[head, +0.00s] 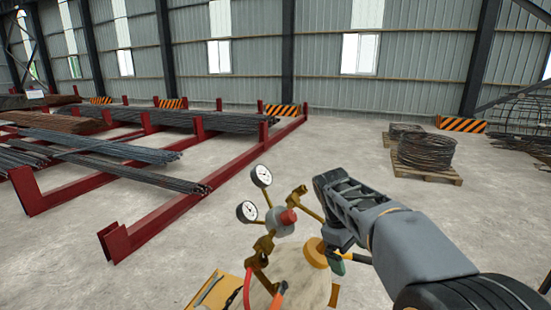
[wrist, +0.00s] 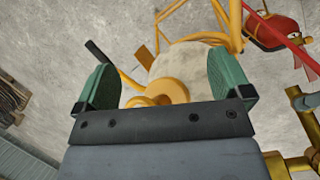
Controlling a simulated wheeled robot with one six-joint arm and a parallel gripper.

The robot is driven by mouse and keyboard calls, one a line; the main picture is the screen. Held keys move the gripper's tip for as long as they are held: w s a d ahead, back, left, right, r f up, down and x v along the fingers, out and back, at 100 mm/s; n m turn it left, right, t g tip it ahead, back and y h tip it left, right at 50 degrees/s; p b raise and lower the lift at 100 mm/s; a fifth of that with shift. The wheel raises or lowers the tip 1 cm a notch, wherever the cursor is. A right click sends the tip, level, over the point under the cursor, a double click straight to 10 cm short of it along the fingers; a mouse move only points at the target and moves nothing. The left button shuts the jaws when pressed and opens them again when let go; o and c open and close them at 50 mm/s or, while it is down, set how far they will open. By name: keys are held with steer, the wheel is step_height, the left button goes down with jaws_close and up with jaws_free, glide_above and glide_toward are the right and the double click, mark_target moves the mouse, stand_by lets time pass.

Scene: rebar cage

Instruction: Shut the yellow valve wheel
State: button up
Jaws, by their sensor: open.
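The yellow valve wheel (head: 316,252) sits above the top of a pale gas cylinder (head: 302,280) in the head view. In the wrist view the yellow wheel (wrist: 170,90) shows between my two green fingers, with its lower part hidden behind my gripper's dark crossbar. My gripper (wrist: 163,68) is open, one finger on either side of the wheel with space between. In the head view my gripper (head: 334,262) is just right of the wheel, and its other finger is mostly hidden. I cannot tell whether either finger touches the wheel.
A brass regulator (head: 262,248) with two round gauges (head: 247,211) and a red knob (head: 288,216) stands left of the wheel. Red and orange hoses hang there. A yellow frame (head: 213,290) surrounds the cylinder. Red rebar racks (head: 160,215) lie left; wire coils (head: 426,150) stand right.

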steer(key=s+f+m+t+y+b, duration=0.1)
steer(key=s+f+m+t, duration=0.2)
steer(key=s, duration=0.4)
steer(key=s+a+f+m+t+y+b, duration=0.1)
steer(key=s+f+m+t+y, duration=0.1)
steer(key=s, duration=0.5)
steer(key=shift+s+a+f+m+t+y, duration=0.25)
steer(key=shift+f+m+t, duration=0.35)
steer(key=shift+f+m, duration=0.75)
steer(key=shift+r, duration=0.2)
steer(key=shift+c, duration=0.2)
